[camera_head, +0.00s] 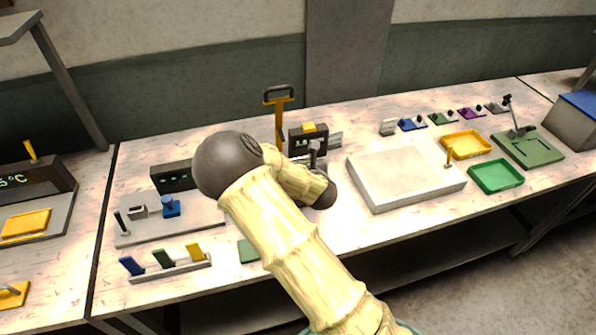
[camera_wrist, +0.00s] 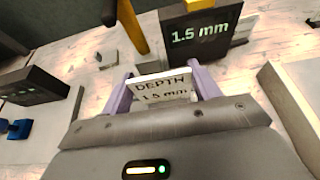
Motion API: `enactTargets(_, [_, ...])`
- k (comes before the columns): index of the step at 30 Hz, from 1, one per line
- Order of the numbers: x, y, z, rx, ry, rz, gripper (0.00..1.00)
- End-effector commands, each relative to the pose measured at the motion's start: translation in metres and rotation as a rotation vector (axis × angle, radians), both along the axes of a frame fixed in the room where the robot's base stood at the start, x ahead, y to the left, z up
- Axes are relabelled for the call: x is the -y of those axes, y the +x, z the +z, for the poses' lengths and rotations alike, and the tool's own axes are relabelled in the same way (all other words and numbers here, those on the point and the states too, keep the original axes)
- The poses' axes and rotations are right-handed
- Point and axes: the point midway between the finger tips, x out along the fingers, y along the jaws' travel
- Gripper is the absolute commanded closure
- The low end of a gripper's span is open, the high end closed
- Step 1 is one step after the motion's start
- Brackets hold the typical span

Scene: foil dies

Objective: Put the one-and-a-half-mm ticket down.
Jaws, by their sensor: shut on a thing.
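The ticket (camera_wrist: 163,90) is a small white plate marked "DEPTH 1.5 mm" in dark letters. My gripper (camera_wrist: 162,80) is shut on it, with a purple finger at each side. The ticket faces the wrist camera, and I cannot tell how high it is above the bench. In the head view my arm hides most of my gripper and the ticket. A dark display block (camera_wrist: 195,35) reading "1.5 mm" stands just beyond the ticket; it also shows in the head view (camera_head: 308,141).
A large pale tray (camera_head: 405,175) lies to the right, with yellow (camera_head: 466,143) and green (camera_head: 497,176) trays beyond. A grey station (camera_head: 185,222) and a rack of coloured tabs (camera_head: 168,268) are left. Bare bench (camera_head: 355,232) shows in front.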

Motion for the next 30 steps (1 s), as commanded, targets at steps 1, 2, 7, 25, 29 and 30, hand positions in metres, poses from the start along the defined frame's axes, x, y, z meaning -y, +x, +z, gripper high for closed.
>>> enactTargets(1, [0.000,0.000,0.000,0.000,0.000,0.001,0.60])
enactTargets(2, [0.000,0.000,0.000,0.000,0.000,0.001,0.60])
enactTargets(7, [-0.001,0.000,-0.008,-0.002,-0.002,0.002,0.60])
enactTargets(25, [0.000,0.000,-0.045,-0.001,-0.001,0.001,0.60])
enactTargets(29, [0.000,0.000,-0.045,-0.001,-0.001,0.000,0.23])
enactTargets(30, [0.000,0.000,-0.045,-0.001,-0.001,0.000,0.17])
